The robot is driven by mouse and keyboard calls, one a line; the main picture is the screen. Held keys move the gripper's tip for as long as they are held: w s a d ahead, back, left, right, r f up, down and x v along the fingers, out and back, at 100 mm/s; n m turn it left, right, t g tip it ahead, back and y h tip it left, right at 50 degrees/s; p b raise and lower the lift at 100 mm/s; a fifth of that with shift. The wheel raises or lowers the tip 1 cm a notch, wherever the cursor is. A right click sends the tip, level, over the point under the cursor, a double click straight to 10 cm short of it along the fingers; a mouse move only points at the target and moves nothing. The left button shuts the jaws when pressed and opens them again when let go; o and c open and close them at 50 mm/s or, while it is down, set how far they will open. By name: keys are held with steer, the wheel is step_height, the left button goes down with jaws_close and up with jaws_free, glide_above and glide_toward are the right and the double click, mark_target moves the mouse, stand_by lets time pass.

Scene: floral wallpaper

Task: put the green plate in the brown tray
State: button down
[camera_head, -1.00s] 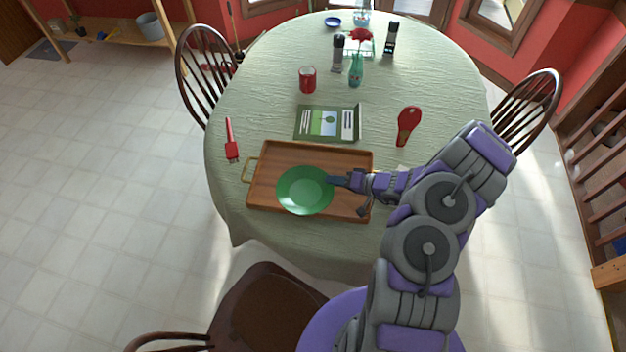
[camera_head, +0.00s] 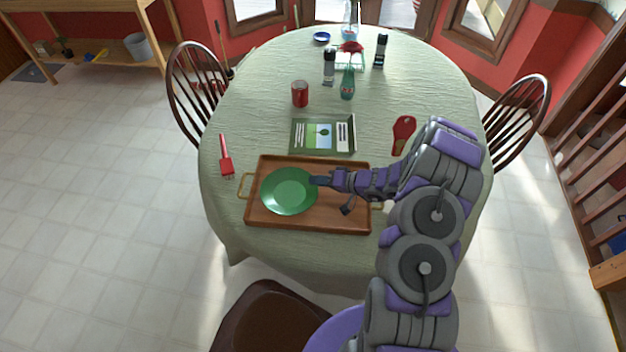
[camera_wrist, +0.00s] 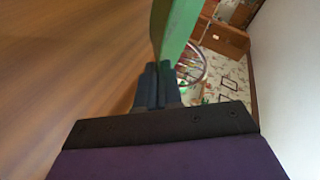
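The green plate (camera_head: 289,191) is over the left half of the brown wooden tray (camera_head: 345,222), inside its outline in the head view. I cannot tell whether its underside touches the tray floor. My gripper (camera_head: 319,181) is at the plate's right rim. In the wrist view, the two dark fingers of my gripper (camera_wrist: 158,80) are close together on the rim of the green plate (camera_wrist: 175,28), which appears edge-on. A brown wood surface fills the left of that view.
Behind the tray lies a green picture booklet (camera_head: 323,135). A red brush-like utensil (camera_head: 226,158) lies to the left and a red spoon-like utensil (camera_head: 403,134) to the right. A red can (camera_head: 300,94) and bottles stand farther back. A brown chair (camera_head: 265,318) is in front.

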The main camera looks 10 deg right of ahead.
steer(key=w, duration=0.4)
steer(key=shift+w+a+f, duration=0.2)
steer(key=shift+a+f, duration=0.1)
steer(key=shift+a, duration=0.05)
steer(key=shift+f+b, duration=0.8)
steer(key=shift+f, duration=0.9)
steer(key=shift+f, duration=0.1)
steer(key=c, duration=1.3)
jaws_free()
